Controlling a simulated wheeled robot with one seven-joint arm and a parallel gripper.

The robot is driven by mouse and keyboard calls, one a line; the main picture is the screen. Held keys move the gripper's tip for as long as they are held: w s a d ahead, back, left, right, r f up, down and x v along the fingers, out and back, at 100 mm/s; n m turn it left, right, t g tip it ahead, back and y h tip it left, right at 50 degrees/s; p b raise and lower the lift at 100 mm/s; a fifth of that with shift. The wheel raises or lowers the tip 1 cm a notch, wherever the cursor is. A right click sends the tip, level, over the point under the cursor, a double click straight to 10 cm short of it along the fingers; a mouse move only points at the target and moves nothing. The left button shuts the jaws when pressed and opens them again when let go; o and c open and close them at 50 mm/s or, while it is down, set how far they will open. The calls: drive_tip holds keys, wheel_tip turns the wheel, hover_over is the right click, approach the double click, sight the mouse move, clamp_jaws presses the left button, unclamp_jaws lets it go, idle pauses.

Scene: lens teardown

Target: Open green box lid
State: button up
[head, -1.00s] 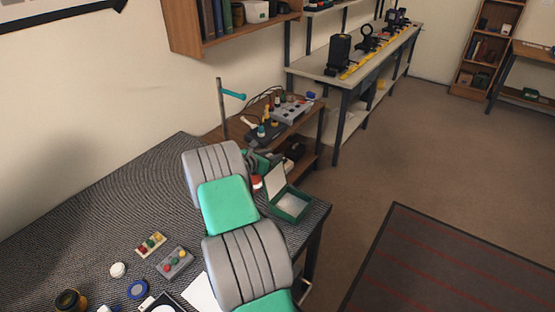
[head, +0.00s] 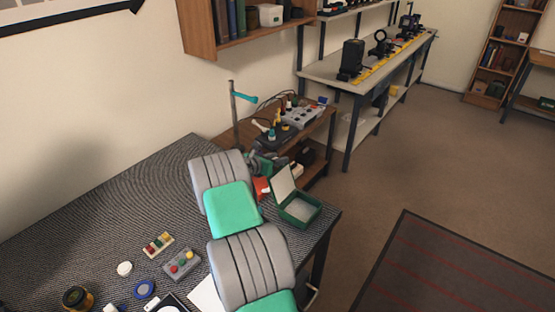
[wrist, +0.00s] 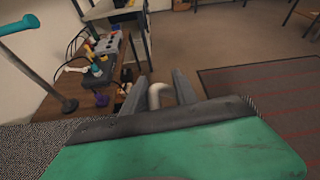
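The green box (head: 308,219) stands at the right end of the dark patterned table. Its lid (head: 283,184) is raised and leans back to the upper left, showing a pale inner face. The box has a pale floor. In the head view my arm hides most of my gripper, which is near the far left of the box. In the wrist view my gripper (wrist: 160,88) has its two grey fingers apart. A pale curved piece (wrist: 158,96) shows between them; I cannot tell what it is or whether it is touched. The box is not recognisable in the wrist view.
A red-orange item (head: 262,188) is beside the lid. A stand with a teal arm (head: 244,97) and a brown side table with devices (head: 302,117) are behind. A button block (head: 181,264) and small parts lie at the front left. Open floor lies to the right.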

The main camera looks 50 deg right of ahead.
drive_tip(key=shift+s+a+f, duration=0.2)
drive_tip(key=shift+f, duration=0.3)
drive_tip(key=shift+s+a+f, duration=0.2)
drive_tip(key=shift+f, duration=0.3)
drive_tip(key=a+r+b, duration=0.1)
drive_tip(key=a+r, duration=0.3)
drive_tip(key=a, duration=0.2)
drive_tip(key=shift+w+a+r, duration=0.25)
drive_tip(key=shift+w+r, duration=0.1)
drive_tip(key=shift+w, duration=0.1)
